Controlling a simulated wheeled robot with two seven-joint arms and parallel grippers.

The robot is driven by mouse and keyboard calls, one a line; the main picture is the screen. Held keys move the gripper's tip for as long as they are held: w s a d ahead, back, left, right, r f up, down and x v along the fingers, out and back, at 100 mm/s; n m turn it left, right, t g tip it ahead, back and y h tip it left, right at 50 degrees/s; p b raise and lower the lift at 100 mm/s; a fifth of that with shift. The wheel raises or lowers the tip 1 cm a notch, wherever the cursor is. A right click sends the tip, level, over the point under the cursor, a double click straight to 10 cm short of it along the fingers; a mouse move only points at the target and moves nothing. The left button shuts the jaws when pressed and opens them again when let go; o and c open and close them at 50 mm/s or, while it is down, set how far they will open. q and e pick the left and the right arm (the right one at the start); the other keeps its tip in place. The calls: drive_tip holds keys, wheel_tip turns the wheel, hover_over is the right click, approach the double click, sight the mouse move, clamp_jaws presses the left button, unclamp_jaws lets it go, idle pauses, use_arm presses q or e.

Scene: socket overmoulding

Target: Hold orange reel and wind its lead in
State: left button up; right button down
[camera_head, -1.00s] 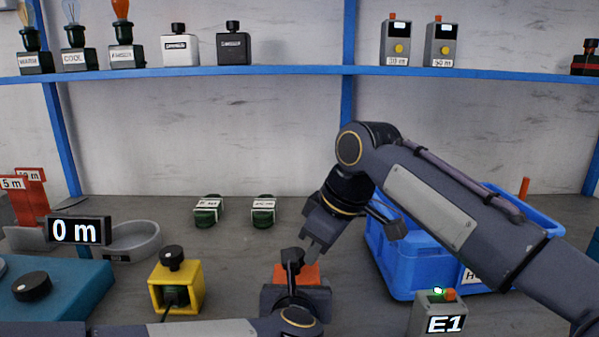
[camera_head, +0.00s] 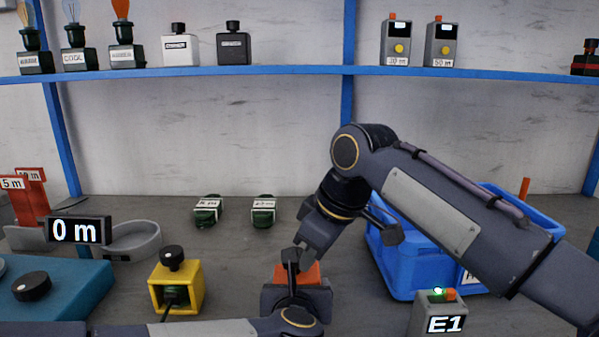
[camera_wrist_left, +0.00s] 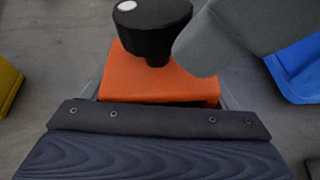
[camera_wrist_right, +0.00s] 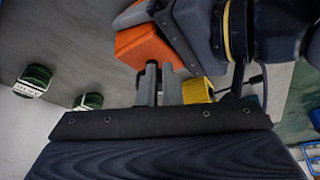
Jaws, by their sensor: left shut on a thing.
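The orange reel (camera_head: 299,272) stands on the bench with a black knob (camera_wrist_left: 153,24) on top. My left gripper (camera_wrist_left: 160,86) is shut on its orange body, one finger along each side. My right gripper (camera_head: 298,250) is just above the reel, beside the knob. In the left wrist view a grey part of it lies right against or in front of the knob; I cannot tell if they touch. The orange reel's lead is hidden.
A yellow reel (camera_head: 177,287) with a dark lead stands left of the orange one. A display (camera_head: 79,230) reads 0 m. A blue crate (camera_head: 402,270) and a box marked E1 (camera_head: 443,312) are at right. Two green-ended parts (camera_head: 208,210) lie behind on clear bench.

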use_arm(q)
drive_tip(key=shift+s+d, duration=0.15)
drive_tip(key=shift+d, duration=0.25)
drive_tip(key=shift+a, duration=0.3)
use_arm(e)
wheel_tip(320, 180, up, 6)
drive_tip(key=shift+a, duration=0.15)
use_arm(q)
drive_tip(key=o, duration=1)
